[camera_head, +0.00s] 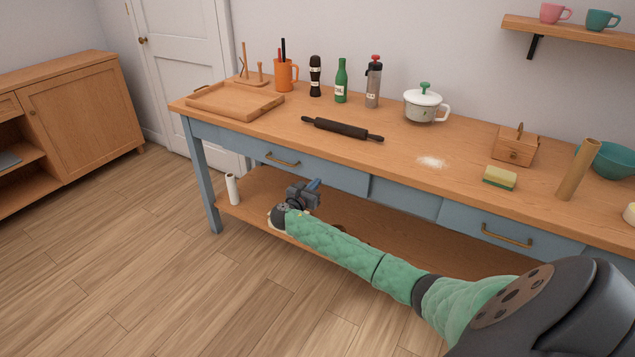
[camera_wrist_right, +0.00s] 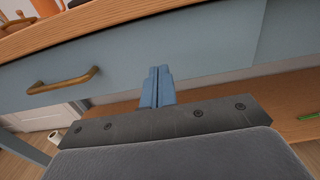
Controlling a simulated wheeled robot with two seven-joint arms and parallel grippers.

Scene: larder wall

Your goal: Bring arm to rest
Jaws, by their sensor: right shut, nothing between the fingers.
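My right arm reaches in from the lower right of the head view in a green quilted sleeve. My right gripper (camera_head: 313,184) is in front of the blue drawer front, below the tabletop edge and above the lower shelf. In the right wrist view the blue fingers of the right gripper (camera_wrist_right: 158,86) are together with nothing between them. They point toward the drawer front (camera_wrist_right: 205,62); whether they touch it I cannot tell. A brass drawer handle (camera_wrist_right: 63,81) is to their left. My left gripper is in neither view.
The wooden tabletop (camera_head: 340,165) holds a tray (camera_head: 235,100), rolling pin (camera_head: 342,129), bottles, a white pot (camera_head: 424,106), a sponge (camera_head: 499,177) and a small box (camera_head: 514,146). A white roll (camera_head: 232,188) stands on the lower shelf. The floor (camera_head: 130,260) at left is clear.

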